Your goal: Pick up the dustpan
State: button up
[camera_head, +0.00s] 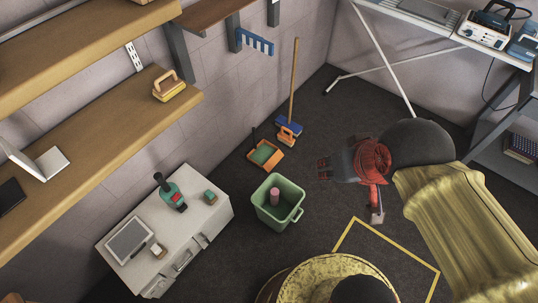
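The dustpan (265,155) is on the dark floor near the left wall. It looks orange with a green inside, and a thin dark handle rises at its back left. My gripper (323,168) is at the end of my arm, right of the dustpan and clearly apart from it in the picture.
A broom (293,80) with a blue and orange head stands behind the dustpan by the wall. A green bin (278,205) holding a pink item is in front of it. A white cabinet (215,219) is at left, below wooden shelves (120,117). Open floor lies between gripper and dustpan.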

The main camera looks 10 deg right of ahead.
aim_at(265, 155)
jog(key=i+l+u, duration=0.3)
jog(key=l, duration=0.6)
jog(key=l+u, duration=0.3)
jog(key=l, duration=0.6)
jog(key=i+l+u, duration=0.1)
jog(key=l+u, duration=0.2)
jog(key=l, duration=0.7)
jog(key=i+l+u, duration=0.15)
jog(key=l, duration=0.25)
jog(key=i+l+u, duration=0.15)
jog(key=l, duration=0.25)
jog(key=i+l+u, duration=0.35)
jog(key=l, duration=0.55)
jog(key=i+l+u, duration=0.15)
jog(key=l, duration=0.3)
jog(key=i+l+u, duration=0.15)
jog(key=l, duration=0.35)
jog(key=l+u, duration=0.2)
jog(key=l, duration=0.25)
jog(key=i+l, duration=0.15)
jog(key=l, duration=0.3)
jog(key=i+l, duration=0.1)
jog(key=l, duration=0.3)
jog(key=u, duration=0.05)
